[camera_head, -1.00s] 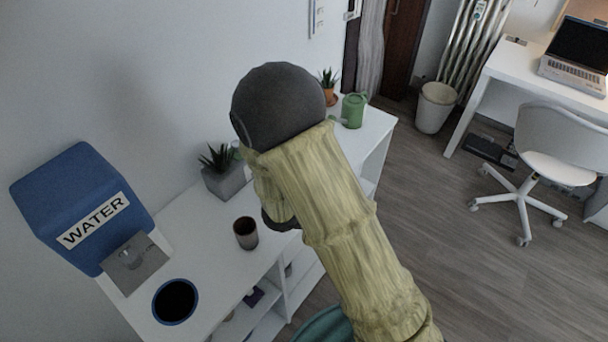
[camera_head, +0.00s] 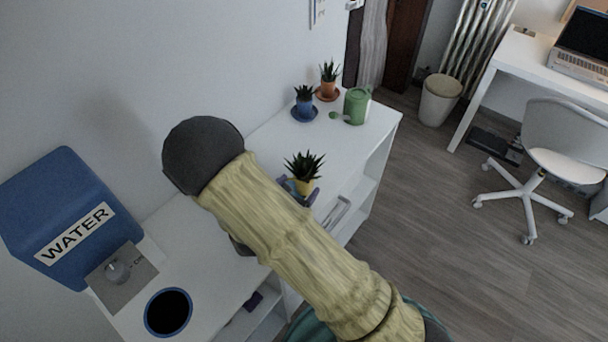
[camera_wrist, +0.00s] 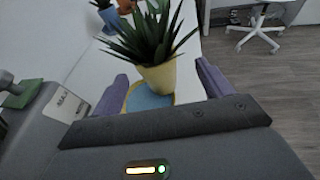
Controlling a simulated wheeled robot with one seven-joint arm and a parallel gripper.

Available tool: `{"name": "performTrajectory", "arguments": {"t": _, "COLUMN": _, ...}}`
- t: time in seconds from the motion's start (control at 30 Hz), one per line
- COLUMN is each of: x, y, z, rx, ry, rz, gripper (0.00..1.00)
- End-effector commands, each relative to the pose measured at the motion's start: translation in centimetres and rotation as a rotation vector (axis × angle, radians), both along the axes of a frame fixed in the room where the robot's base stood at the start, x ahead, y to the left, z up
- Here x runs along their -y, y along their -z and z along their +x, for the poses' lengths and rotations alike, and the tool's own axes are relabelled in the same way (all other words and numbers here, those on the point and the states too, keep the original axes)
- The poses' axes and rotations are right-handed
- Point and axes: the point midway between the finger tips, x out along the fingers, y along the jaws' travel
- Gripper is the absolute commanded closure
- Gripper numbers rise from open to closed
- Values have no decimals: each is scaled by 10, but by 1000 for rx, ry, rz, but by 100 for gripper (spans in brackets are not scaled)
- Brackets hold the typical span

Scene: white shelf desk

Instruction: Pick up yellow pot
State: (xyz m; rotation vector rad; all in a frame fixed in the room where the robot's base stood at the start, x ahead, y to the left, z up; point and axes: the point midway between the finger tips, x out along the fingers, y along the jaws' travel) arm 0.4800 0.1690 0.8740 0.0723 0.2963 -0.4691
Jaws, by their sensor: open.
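The yellow pot (camera_head: 304,187) holds a spiky green plant and stands upright on the white shelf desk. In the wrist view the yellow pot (camera_wrist: 158,78) is on a blue saucer (camera_wrist: 137,101) with a yellow rim. My gripper (camera_head: 298,191) is around the pot in the head view, with its purple fingers partly showing. In the wrist view my gripper (camera_wrist: 162,72) is open, one finger to the left of the pot and one to the right. I cannot tell whether either finger touches it.
A blue potted plant (camera_head: 304,106), an orange potted plant (camera_head: 328,84) and a green watering can (camera_head: 357,106) stand farther back on the desk. A blue water dispenser (camera_head: 68,222) stands at the left. My arm hides the desk's middle.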

Motion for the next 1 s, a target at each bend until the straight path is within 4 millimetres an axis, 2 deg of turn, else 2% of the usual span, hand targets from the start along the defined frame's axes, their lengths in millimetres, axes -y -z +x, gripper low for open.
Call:
{"name": "performTrajectory", "arguments": {"t": 0.4, "x": -1, "y": 1, "z": 1, "rx": 1, "ry": -7, "rz": -3, "gripper": 21}}
{"name": "performTrajectory", "arguments": {"t": 0.67, "x": 8, "y": 7, "z": 19, "rx": 0, "ry": -6, "rz": -3, "gripper": 21}}
{"name": "performTrajectory", "arguments": {"t": 1.0, "x": 9, "y": 8, "z": 22, "rx": 0, "ry": -6, "rz": -3, "gripper": 21}}
